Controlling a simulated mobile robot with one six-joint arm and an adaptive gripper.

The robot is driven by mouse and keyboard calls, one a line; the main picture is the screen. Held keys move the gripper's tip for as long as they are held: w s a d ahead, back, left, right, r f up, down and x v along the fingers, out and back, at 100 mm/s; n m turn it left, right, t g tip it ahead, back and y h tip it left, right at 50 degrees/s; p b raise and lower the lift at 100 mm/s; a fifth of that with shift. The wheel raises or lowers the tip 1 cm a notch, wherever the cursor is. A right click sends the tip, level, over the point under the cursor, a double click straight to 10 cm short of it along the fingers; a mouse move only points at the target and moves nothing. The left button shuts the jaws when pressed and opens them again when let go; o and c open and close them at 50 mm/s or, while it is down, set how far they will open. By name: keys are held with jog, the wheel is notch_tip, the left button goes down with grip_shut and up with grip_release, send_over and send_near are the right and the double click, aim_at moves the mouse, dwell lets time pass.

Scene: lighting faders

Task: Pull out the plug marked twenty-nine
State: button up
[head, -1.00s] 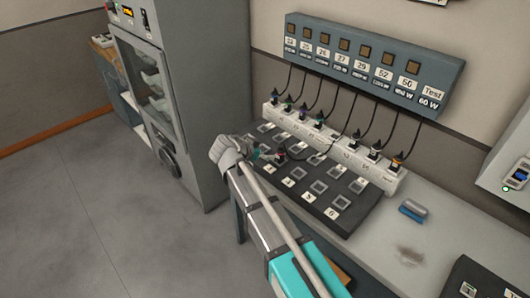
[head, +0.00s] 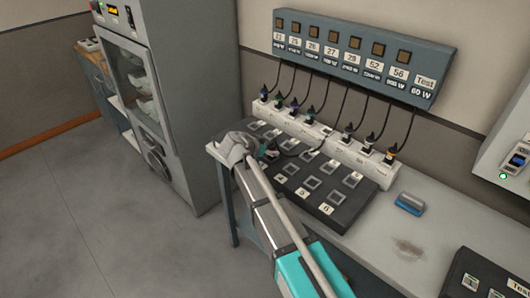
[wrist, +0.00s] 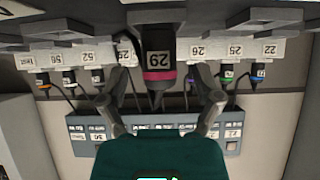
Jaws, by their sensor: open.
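The plug marked 29 (wrist: 159,62) is dark with a pink ring, large in the middle of the wrist view. Its cable end points down in that picture, and its upper end meets a dark surface at the top edge; how it is seated there cannot be told. My gripper (wrist: 160,80) is open, with one finger on each side of the plug. In the head view my gripper (head: 268,151) is over the left part of the black socket panel (head: 322,213), and mostly hides the plug. A cable loops from the power strip side toward it.
The white power strip (head: 377,176) behind the panel holds several other plugs, with one gap among them. A blue-grey labelled board (head: 365,82) hangs above. A blue-and-grey block (head: 410,203) lies right on the bench. A grey cabinet (head: 190,90) stands left.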

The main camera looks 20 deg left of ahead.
jog(key=shift+w+d+f, duration=0.15)
jog(key=shift+w+f, duration=0.1)
jog(key=shift+w, duration=0.05)
grip_shut()
dwell(0.5)
jog(key=shift+r, duration=0.3)
jog(key=shift+r+p, duration=2.05)
jog(key=shift+p, duration=0.2)
jog(key=shift+r, duration=0.15)
